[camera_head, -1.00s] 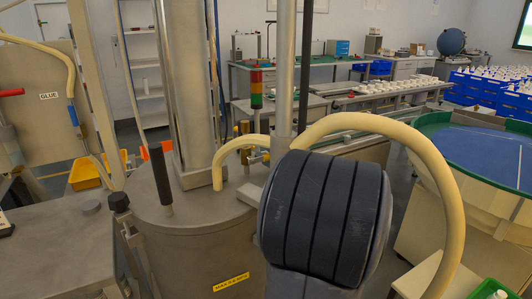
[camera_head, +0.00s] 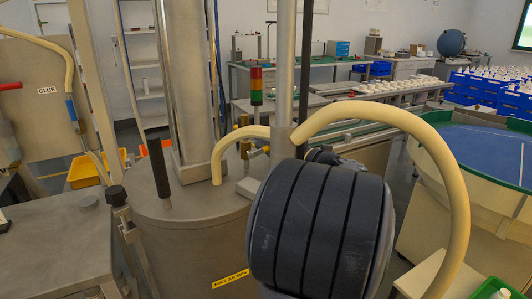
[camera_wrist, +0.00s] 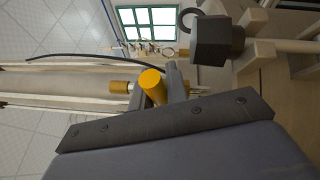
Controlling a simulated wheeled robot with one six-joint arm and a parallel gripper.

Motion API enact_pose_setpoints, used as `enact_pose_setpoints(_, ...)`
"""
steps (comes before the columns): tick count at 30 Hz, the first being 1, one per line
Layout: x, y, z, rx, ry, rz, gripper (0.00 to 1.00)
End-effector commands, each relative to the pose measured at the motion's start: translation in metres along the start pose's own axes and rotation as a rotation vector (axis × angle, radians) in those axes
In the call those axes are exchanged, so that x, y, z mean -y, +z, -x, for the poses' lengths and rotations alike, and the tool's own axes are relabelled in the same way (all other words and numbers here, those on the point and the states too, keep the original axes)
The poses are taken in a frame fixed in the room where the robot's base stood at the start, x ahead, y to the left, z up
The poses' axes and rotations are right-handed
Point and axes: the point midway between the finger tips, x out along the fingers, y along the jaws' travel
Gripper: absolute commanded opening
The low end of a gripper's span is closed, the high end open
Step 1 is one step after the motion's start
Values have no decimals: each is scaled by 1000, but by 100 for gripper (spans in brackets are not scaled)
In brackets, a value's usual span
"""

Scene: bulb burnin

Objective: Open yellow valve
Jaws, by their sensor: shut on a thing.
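The yellow valve (camera_wrist: 153,84) shows in the wrist view as a short yellow cylinder with a rounded end. My gripper (camera_wrist: 160,88) is shut on it, with a grey finger on either side. Another yellow-orange piece (camera_wrist: 119,87) lies just left of it on a pale pipe. In the head view, small yellow fittings (camera_head: 244,121) show behind the curved cream hose, above the steel tank (camera_head: 195,225). My gripper is hidden there behind my dark, banded arm link, so its grip shows only in the wrist view.
A thick cream hose (camera_head: 455,165) arches around my arm on the right. A vertical steel post (camera_head: 284,70) and a wide metal column (camera_head: 188,80) rise from the tank area. A black-handled lever (camera_head: 159,170) stands on the tank lid. A green-rimmed blue table (camera_head: 485,150) is at right.

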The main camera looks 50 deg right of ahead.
Motion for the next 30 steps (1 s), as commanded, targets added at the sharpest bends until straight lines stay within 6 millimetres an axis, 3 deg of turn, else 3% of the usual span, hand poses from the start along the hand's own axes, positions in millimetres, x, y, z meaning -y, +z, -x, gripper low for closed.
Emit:
enact_pose_setpoints(11,-2,0,0,-10,-20,45,0)
enact_pose_setpoints(12,-2,0,0,-10,-20,44,18)
enact_pose_setpoints(19,-2,0,0,-10,-19,44,37)
enact_pose_setpoints(30,-2,1,9,-6,-20,44,37)
